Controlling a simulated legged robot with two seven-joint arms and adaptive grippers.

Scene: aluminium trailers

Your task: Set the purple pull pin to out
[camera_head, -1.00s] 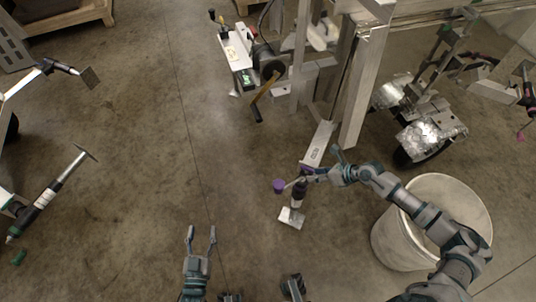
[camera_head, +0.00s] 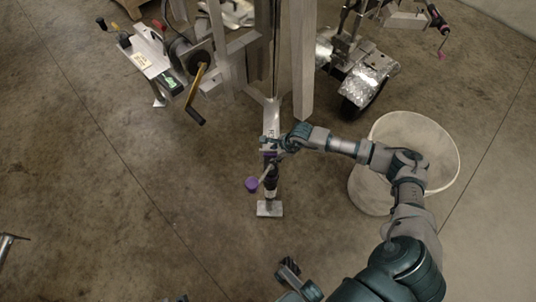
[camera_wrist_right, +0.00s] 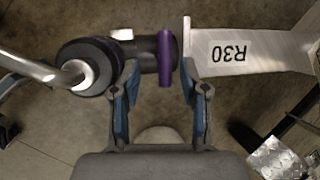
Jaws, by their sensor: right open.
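The purple pull pin (camera_wrist_right: 165,58) shows in the right wrist view as an upright purple disc edge on a dark cylindrical side part of the jack. In the head view, a small purple patch (camera_head: 268,153) shows at the jack's top, partly hidden by my right gripper (camera_head: 277,143). In the right wrist view the right gripper (camera_wrist_right: 159,77) is open, with one finger on each side of the purple disc. I cannot tell whether they touch it. The dark jack (camera_head: 270,180) stands upright on a pale foot plate.
The jack's crank has a purple knob (camera_head: 252,184). A pale bin (camera_head: 445,165) stands under my right arm.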

